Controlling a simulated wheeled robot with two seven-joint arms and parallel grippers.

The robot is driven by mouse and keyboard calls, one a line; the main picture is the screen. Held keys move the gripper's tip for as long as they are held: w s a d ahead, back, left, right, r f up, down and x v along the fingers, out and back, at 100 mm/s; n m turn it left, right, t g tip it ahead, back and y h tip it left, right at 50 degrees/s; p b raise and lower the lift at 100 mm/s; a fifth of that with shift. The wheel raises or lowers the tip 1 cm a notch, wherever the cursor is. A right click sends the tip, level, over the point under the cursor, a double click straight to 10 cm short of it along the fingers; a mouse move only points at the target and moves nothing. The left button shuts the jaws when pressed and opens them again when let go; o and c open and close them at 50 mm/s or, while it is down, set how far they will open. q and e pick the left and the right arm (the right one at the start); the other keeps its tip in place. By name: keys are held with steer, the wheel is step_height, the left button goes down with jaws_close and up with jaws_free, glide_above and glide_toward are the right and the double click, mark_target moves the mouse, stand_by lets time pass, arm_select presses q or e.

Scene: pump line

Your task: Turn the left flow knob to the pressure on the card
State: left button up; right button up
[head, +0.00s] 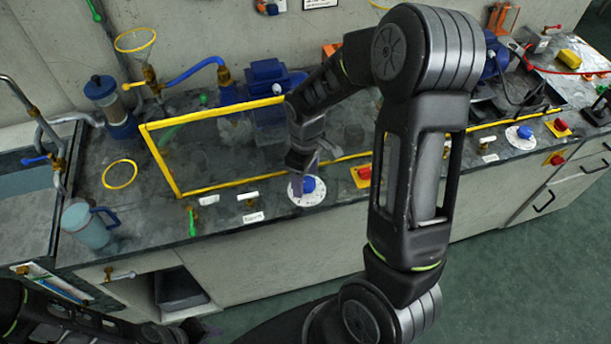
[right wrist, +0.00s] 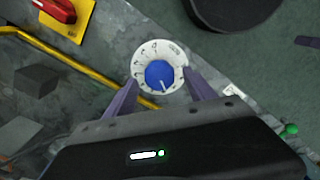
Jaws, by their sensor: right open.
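The left flow knob (head: 308,184) is a blue knob on a round white dial (head: 305,197) at the counter's front edge. In the right wrist view the blue knob (right wrist: 159,75) and its numbered white dial (right wrist: 147,52) show between the fingers, with a pale pointer line on the knob. My right gripper (head: 305,180) is at the knob, its fingers (right wrist: 160,90) open on either side of it; I cannot tell whether they touch it. A small white card (head: 253,217) lies left of the dial, its writing too small to read.
A red switch on a yellow plate (head: 362,174) sits right of the dial; it also shows in the right wrist view (right wrist: 58,10). A yellow frame (head: 180,192) stands behind. A second blue knob on a white dial (head: 524,132) is far right. A blue jug (head: 86,226) stands left.

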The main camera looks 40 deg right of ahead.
steer(key=shift+f, duration=0.3)
